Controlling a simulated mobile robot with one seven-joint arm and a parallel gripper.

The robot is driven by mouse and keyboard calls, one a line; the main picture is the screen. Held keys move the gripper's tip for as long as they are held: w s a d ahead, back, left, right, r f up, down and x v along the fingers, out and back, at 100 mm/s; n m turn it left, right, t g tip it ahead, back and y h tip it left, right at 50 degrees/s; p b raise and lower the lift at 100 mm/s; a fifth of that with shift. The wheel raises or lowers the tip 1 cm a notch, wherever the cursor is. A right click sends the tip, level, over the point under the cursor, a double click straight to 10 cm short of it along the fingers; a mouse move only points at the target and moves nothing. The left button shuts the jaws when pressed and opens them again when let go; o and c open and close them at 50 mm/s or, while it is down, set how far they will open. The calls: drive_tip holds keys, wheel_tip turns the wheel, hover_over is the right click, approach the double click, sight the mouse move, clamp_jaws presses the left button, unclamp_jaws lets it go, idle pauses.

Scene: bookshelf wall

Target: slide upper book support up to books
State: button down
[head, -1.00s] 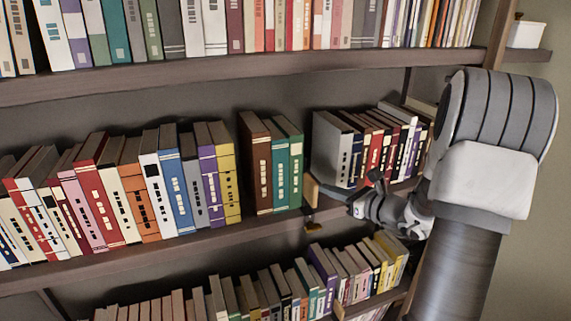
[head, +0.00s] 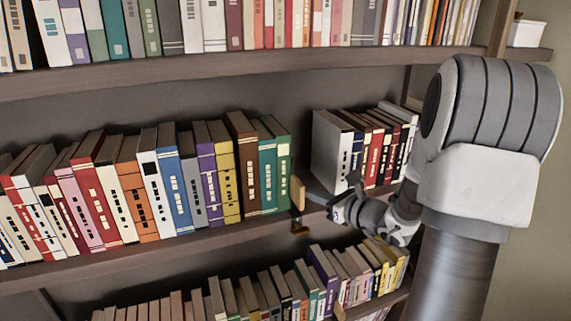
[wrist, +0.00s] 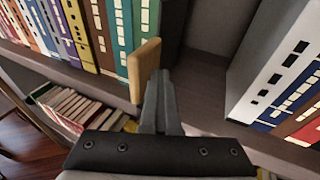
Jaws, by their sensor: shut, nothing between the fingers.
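The upper book support, a small light wooden block (head: 297,193), stands on the middle shelf at the right end of the long book row, by the green book (head: 284,170). A dark fitting shows below it at the shelf edge. In the wrist view the block (wrist: 143,68) is just left of my fingertips (wrist: 160,80), beside the green book (wrist: 144,22). My gripper (head: 318,190) is shut and empty, on the right side of the block. Its fingers appear to touch the block or nearly so. The brown, teal and green books stand against the yellow book (head: 223,175).
A separate group of books, led by a white one (head: 330,150), stands to the right across a gap on the same shelf (head: 120,258). My arm covers the shelf's right end.

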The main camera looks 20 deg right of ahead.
drive_tip(key=shift+a, duration=0.45)
drive_tip(key=shift+a, duration=0.15)
drive_tip(key=d, duration=0.4)
drive_tip(key=shift+d, duration=0.2)
idle(0.3)
